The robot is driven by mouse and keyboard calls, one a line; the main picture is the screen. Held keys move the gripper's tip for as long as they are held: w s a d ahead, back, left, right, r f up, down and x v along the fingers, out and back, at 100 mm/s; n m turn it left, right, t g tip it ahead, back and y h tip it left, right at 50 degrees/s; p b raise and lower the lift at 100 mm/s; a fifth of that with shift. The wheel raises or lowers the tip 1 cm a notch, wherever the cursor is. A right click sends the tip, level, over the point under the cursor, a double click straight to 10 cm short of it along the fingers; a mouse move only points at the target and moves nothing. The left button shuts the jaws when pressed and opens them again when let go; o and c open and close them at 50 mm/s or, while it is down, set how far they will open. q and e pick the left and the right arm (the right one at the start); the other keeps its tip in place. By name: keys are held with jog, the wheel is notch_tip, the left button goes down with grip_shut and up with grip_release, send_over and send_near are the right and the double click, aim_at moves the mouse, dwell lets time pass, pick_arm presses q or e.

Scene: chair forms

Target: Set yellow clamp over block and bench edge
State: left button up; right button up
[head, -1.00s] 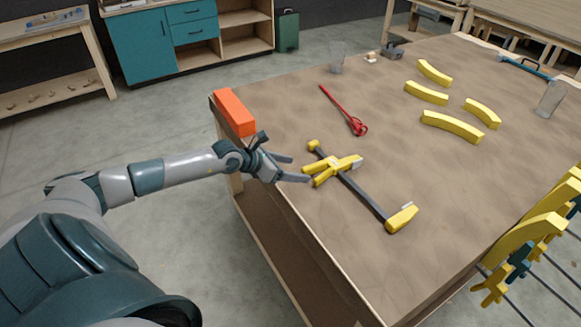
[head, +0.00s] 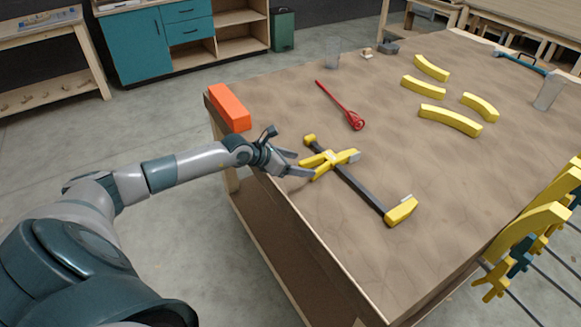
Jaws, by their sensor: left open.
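The yellow clamp (head: 362,188) lies flat on the bench (head: 441,190), with a dark bar, a yellow sliding jaw toward the left and a yellow head at the lower right. An orange block (head: 229,107) sits at the bench's left edge, near its far left corner. My left gripper (head: 302,163) is open, its fingers at the left end of the clamp's sliding jaw. I cannot tell whether they touch it. The left gripper is to the right of and nearer than the orange block. My right gripper is not in view.
A red tool (head: 341,106) lies behind the clamp. Several yellow curved pieces (head: 450,120) lie farther back right. Clear cups (head: 549,92) stand on the bench. More yellow clamps (head: 527,226) hang at the right edge. The bench's front middle is clear.

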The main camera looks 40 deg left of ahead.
aim_at(311, 165)
pick_arm(q)
jog(key=b+x, duration=0.2)
jog(key=x, duration=0.2)
jog(key=shift+f+b, duration=0.15)
jog(key=shift+b, duration=0.15)
jog(key=shift+b+x, duration=0.55)
jog(key=shift+x, duration=0.35)
jog(key=shift+w+d, duration=0.1)
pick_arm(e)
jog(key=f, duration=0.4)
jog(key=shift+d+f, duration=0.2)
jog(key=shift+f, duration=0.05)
